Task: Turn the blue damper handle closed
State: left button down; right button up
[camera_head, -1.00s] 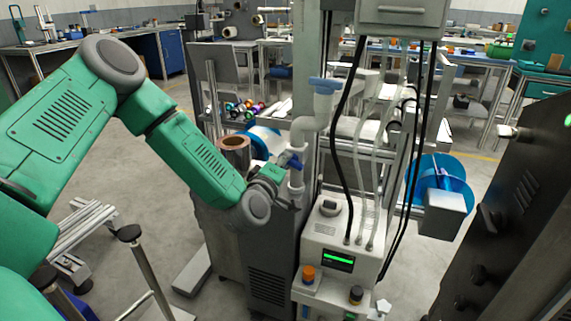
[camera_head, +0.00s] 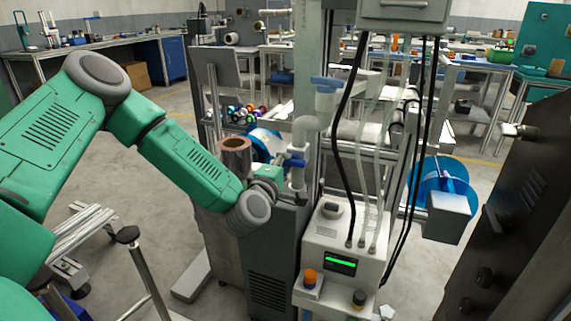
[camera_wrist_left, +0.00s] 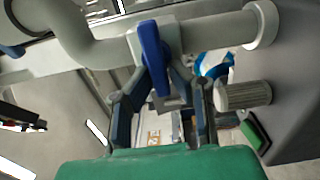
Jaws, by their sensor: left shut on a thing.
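The blue damper handle (camera_head: 294,163) sits on a white vertical pipe (camera_head: 298,180) in the middle of the head view. In the left wrist view the handle (camera_wrist_left: 153,55) is a blue lever on a pale valve body, with its lower end between my fingers. My left gripper (camera_head: 280,172) reaches it from the left and is shut on it. In the left wrist view my left gripper (camera_wrist_left: 163,85) has a dark finger on each side of the lever. Its exact contact is partly hidden in the head view. My right gripper is not in view.
A white unit with a green display (camera_head: 338,262) stands right of the pipe, with black cables (camera_head: 345,130) hanging over it. A copper-coloured roll (camera_head: 235,152) is behind my left forearm. A dark cabinet (camera_head: 510,225) stands at the right.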

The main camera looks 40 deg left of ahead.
pick_arm(q)
jog(key=shift+w+a+r, duration=0.2)
jog(key=shift+r, duration=0.1)
jog(key=c, duration=1.6)
grip_release()
jog(key=shift+o, duration=0.3)
jog(key=shift+w+f, duration=0.2)
jog(key=shift+f, duration=0.05)
jog(key=shift+s+a, duration=0.1)
jog(key=shift+a, duration=0.05)
jog(key=shift+s+f, duration=0.1)
jog(key=v, duration=1.1)
jog(key=shift+s, duration=0.35)
jog(key=shift+f, duration=0.1)
jog(key=shift+d, duration=0.25)
